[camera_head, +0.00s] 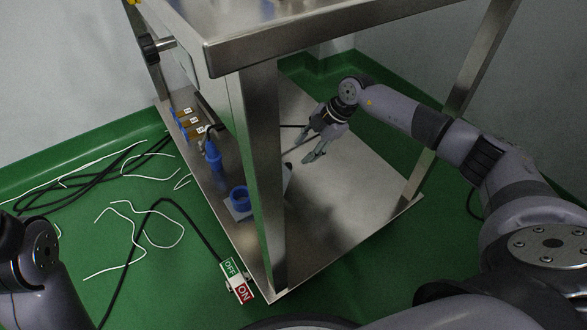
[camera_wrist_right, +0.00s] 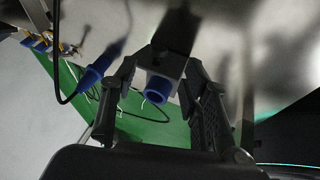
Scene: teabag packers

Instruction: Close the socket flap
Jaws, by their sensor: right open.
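A blue round socket (camera_head: 240,198) sits on a grey box low on the metal frame, partly beside the front post. In the right wrist view, the blue socket (camera_wrist_right: 158,89) shows on the grey box between my fingers in the picture. I cannot make out its flap clearly or tell its angle. My right gripper (camera_head: 308,146) is open and empty, above the lower metal shelf behind the post, to the right of the socket and apart from it. Its fingers also show in the wrist view (camera_wrist_right: 160,72). My left gripper is out of view.
A blue plug (camera_head: 213,158) with a black cable hangs left of the post. Several small labelled connectors (camera_head: 187,122) are behind it. The metal post (camera_head: 263,180) stands before the shelf (camera_head: 350,190). An OFF/ON switch sign (camera_head: 236,280) and loose cables lie at lower left.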

